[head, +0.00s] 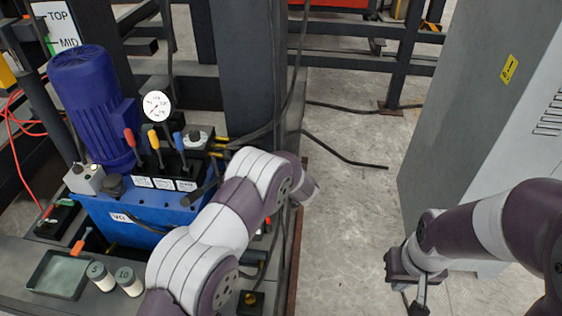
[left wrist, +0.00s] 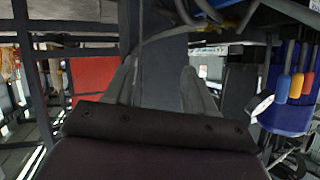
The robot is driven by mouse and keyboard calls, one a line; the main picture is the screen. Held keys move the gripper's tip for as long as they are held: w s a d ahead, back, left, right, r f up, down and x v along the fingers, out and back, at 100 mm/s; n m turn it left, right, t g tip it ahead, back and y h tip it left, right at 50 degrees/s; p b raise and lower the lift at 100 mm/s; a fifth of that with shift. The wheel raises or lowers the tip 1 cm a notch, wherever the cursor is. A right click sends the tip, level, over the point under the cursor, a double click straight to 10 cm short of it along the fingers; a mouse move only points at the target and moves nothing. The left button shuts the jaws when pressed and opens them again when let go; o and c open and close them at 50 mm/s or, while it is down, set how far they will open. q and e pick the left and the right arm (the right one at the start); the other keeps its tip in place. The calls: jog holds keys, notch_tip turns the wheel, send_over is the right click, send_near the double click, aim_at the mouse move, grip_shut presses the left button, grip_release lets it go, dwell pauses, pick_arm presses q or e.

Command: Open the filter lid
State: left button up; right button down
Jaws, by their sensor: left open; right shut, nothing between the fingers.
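The blue hydraulic unit (head: 140,215) stands at the left in the head view, with a dark round cap (head: 114,184) on its top. A round fitting (head: 196,137) sits behind the levers; I cannot tell which part is the filter lid. My left arm crosses in front of the unit, and its gripper is hidden in the head view. In the left wrist view my left gripper (left wrist: 160,85) is open and empty, its fingers apart before a dark post. My right gripper (head: 414,290) is shut and empty above the floor at the lower right, far from the unit.
A blue motor (head: 92,100), a pressure gauge (head: 156,106) and red, yellow and blue levers (head: 154,140) rise from the unit. A tray (head: 60,275) and two small jars (head: 128,281) are at lower left. A grey cabinet (head: 460,110) stands right. The floor between is mostly clear.

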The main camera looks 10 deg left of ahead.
pick_arm(q)
jog(key=shift+v, duration=1.45)
jog(key=shift+c, duration=0.3)
